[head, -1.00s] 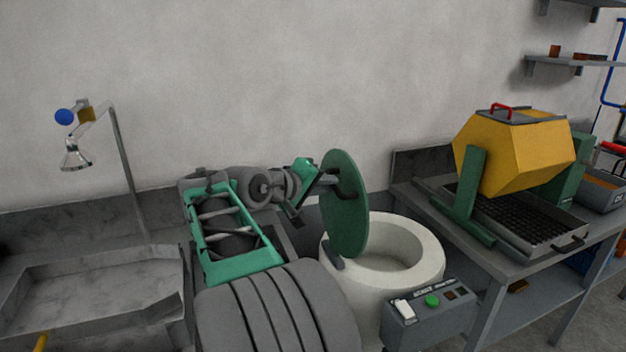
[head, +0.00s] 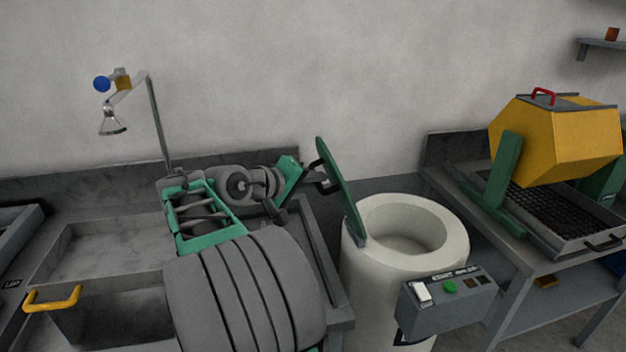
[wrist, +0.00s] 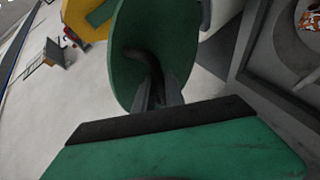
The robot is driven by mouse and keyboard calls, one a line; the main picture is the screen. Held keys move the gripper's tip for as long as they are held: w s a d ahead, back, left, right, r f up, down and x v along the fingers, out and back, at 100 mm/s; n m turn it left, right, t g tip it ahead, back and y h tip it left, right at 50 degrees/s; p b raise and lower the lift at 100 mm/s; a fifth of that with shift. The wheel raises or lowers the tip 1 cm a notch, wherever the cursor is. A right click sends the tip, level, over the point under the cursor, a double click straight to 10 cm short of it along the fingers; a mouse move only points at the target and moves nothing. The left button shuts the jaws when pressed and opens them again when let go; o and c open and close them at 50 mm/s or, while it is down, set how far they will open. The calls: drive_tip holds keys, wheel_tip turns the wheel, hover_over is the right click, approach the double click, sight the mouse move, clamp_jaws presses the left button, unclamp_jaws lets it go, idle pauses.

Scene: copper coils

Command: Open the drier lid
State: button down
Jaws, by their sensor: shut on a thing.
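The drier is a white round tub (head: 378,285) with an open round mouth, seen in the head view right of my arm. Its green disc lid (head: 342,190) stands tilted up at the tub's left rim, leaning back to the left. My gripper (head: 322,184) is on the lid's left side, shut on the dark lid handle (head: 322,165). In the wrist view the lid (wrist: 128,65) fills the upper middle, and the gripper (wrist: 158,98) is closed around its curved handle (wrist: 150,62). The fingertips are partly hidden in the head view.
A grey control box (head: 450,298) with a green button is on the tub's front. A yellow tumbler (head: 550,140) stands on a bench to the right. A stone sink (head: 100,260) with a tap lies to the left. The wall is behind.

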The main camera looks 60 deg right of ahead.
drive_tip(key=shift+s+f, duration=0.1)
drive_tip(key=shift+f, duration=0.3)
drive_tip(key=c, duration=1.8)
unclamp_jaws()
drive_tip(key=shift+o, duration=1)
drive_tip(key=shift+d, duration=0.25)
drive_tip(key=shift+o, duration=1)
drive_tip(key=shift+a+r, duration=0.1)
drive_tip(key=shift+r, duration=0.15)
drive_tip(key=v, duration=0.8)
